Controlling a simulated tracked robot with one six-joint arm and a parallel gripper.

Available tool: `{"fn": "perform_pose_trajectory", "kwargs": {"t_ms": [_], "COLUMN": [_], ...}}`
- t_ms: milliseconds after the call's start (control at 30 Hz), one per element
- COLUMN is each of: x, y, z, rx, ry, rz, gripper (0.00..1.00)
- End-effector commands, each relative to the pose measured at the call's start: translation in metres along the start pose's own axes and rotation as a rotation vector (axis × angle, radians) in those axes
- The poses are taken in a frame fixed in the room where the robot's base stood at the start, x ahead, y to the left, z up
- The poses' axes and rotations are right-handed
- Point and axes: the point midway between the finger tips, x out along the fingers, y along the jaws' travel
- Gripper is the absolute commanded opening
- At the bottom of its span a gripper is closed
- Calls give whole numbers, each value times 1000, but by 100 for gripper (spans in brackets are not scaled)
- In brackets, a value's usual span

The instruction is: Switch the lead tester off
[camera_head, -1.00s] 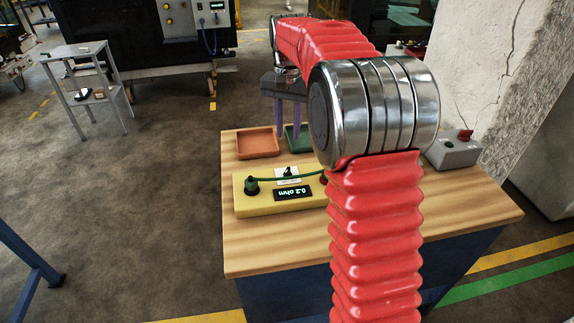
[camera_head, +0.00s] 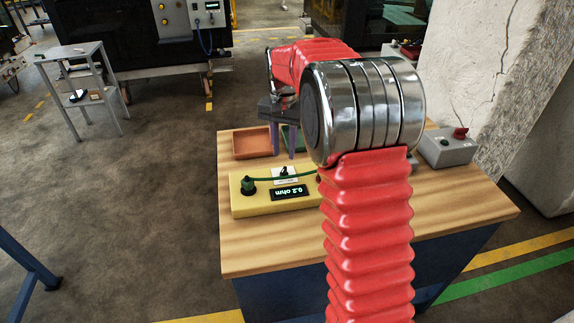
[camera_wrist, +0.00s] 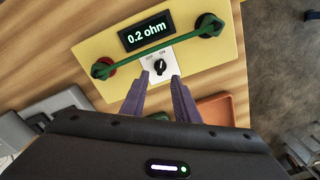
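The lead tester (camera_head: 238,207) is a yellow box on the wooden bench; its display (camera_head: 289,192) reads 0.2 ohm. It also fills the top of the wrist view (camera_wrist: 222,65). Its black rotary knob (camera_wrist: 160,67) sits on a white plate marked OFF and ON; its exact setting is too small to tell. A green lead (camera_wrist: 150,54) joins posts at both ends of the tester. My gripper (camera_wrist: 160,77) is open and empty, its purple fingertips on either side of the knob's near side. In the head view, my gripper (camera_head: 282,156) is just behind the tester; my arm hides its right end.
An orange-brown tray (camera_head: 252,143) and a partly hidden green tray (camera_head: 286,140) lie behind the tester. A grey box (camera_head: 447,150) with a red knob stands at the bench's right, beside a concrete pillar (camera_head: 465,60). The bench front is clear.

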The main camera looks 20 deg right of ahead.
Motion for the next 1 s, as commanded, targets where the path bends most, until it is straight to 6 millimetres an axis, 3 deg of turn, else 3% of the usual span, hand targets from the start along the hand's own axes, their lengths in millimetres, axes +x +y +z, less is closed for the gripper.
{"fn": "perform_pose_trajectory", "kwargs": {"t_ms": [433,833,1000], "x": [62,69,69], "y": [0,1,1], "z": [0,0,0], "rx": [1,1,1], "ry": [0,1,1], "rz": [0,0,0], "gripper": [28,28,17]}}
